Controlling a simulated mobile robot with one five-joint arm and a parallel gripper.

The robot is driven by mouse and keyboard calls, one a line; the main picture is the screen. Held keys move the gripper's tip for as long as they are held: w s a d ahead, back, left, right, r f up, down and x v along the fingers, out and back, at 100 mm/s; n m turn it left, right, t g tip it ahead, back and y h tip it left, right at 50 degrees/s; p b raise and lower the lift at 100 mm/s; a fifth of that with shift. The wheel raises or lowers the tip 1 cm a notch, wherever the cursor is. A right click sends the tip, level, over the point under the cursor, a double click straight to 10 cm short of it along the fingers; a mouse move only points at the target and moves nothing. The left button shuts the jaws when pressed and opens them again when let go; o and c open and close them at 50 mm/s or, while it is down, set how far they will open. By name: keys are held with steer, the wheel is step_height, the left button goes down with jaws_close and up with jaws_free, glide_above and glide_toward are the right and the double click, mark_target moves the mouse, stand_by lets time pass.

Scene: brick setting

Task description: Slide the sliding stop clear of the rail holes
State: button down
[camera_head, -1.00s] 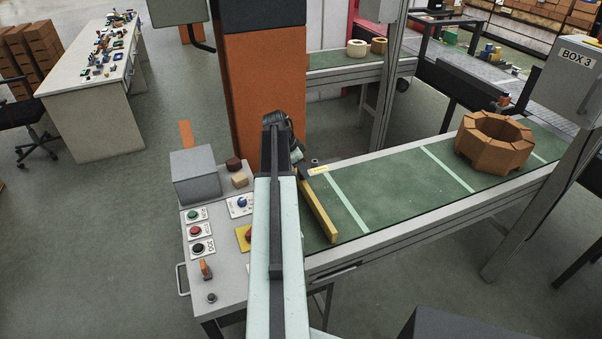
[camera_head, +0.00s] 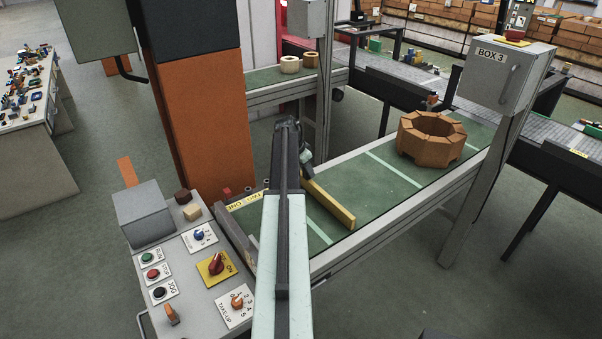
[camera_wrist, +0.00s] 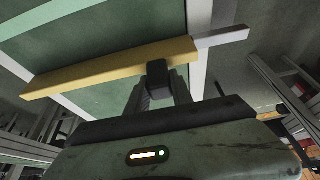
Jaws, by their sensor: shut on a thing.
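The sliding stop (camera_head: 328,205) is a yellow bar lying across the green conveyor belt, just right of a pale cross stripe. In the wrist view the bar (camera_wrist: 95,72) runs slantwise across the picture, with a grey end piece (camera_wrist: 221,38) at its right. My gripper (camera_head: 306,168) is at the bar's far end in the head view, partly hidden by my arm. In the wrist view my gripper (camera_wrist: 157,88) is shut on a dark knob (camera_wrist: 157,72) of the stop. I cannot make out the rail holes in either view.
A control panel (camera_head: 190,268) with buttons and knobs stands left of the belt. An orange pillar (camera_head: 205,120) rises behind it. A brick ring (camera_head: 430,140) sits on the belt to the right, with clear belt before it. A grey BOX 3 cabinet (camera_head: 503,75) stands right.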

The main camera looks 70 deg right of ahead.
steer(key=shift+s, duration=0.1)
steer(key=c, duration=1.1)
jaws_free()
steer(key=shift+r, duration=0.1)
steer(key=p+v, duration=0.7)
steer(key=shift+a+r, duration=0.15)
steer(key=shift+r, duration=0.15)
